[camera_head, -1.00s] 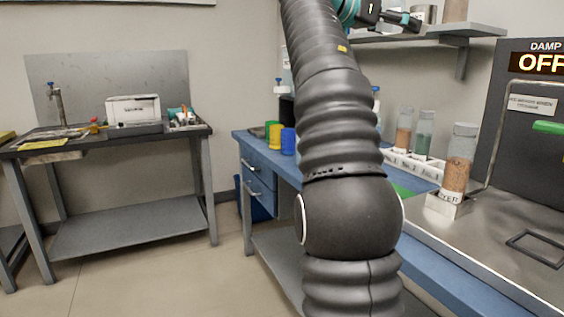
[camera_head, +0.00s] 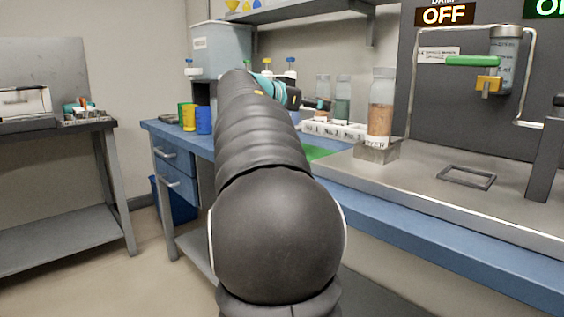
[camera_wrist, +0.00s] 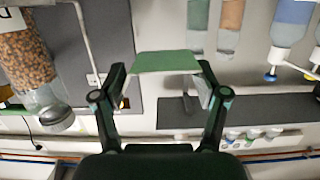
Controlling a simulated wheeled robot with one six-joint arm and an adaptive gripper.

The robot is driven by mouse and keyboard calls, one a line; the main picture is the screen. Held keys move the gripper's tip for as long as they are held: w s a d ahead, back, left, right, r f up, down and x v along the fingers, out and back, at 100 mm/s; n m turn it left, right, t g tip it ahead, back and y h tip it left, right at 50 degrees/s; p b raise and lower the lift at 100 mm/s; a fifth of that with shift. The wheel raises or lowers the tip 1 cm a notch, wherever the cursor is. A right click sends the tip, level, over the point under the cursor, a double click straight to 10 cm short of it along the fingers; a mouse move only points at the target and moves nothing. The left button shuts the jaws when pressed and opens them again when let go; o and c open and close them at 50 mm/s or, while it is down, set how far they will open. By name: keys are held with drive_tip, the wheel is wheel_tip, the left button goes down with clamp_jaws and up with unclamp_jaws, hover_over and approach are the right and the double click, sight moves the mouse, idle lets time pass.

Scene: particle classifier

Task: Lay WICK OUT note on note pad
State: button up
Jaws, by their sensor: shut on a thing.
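My gripper (camera_wrist: 160,88) is shut on a flat green piece (camera_wrist: 165,62), which spans the space between its fingertips in the wrist view. It looks like a note, but no writing on it can be read. In the head view my gripper (camera_head: 314,104) is small and partly hidden by my arm, over the back of the blue bench. A flat green sheet (camera_head: 318,152) lies on the bench, partly covered by my arm. I cannot tell whether it is the note pad. No other note pad can be made out.
A white rack (camera_head: 335,129) with tubes stands near my gripper. A tall tube of brown grains (camera_head: 381,105) stands in a holder on the metal worktop (camera_head: 430,200). Yellow and blue cups (camera_head: 203,120) stand at the bench's left end. A grey side table (camera_head: 60,130) is at left.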

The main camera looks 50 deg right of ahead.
drive_tip(key=shift+f, duration=0.55)
drive_tip(key=w+a+f, duration=0.1)
drive_tip(key=w+f, duration=0.1)
drive_tip(key=w, duration=0.1)
drive_tip(key=w+a+f, duration=0.2)
drive_tip(key=w, duration=0.1)
drive_tip(key=w+a+f, duration=0.2)
drive_tip(key=w, duration=0.1)
drive_tip(key=shift+w+a+f, duration=0.25)
drive_tip(key=shift+w+f, duration=0.1)
drive_tip(key=shift+w, duration=0.05)
drive_tip(key=shift+f+b, duration=0.55)
drive_tip(key=shift+f, duration=1.5)
drive_tip(key=shift+f, duration=0.15)
drive_tip(key=o, duration=0.7)
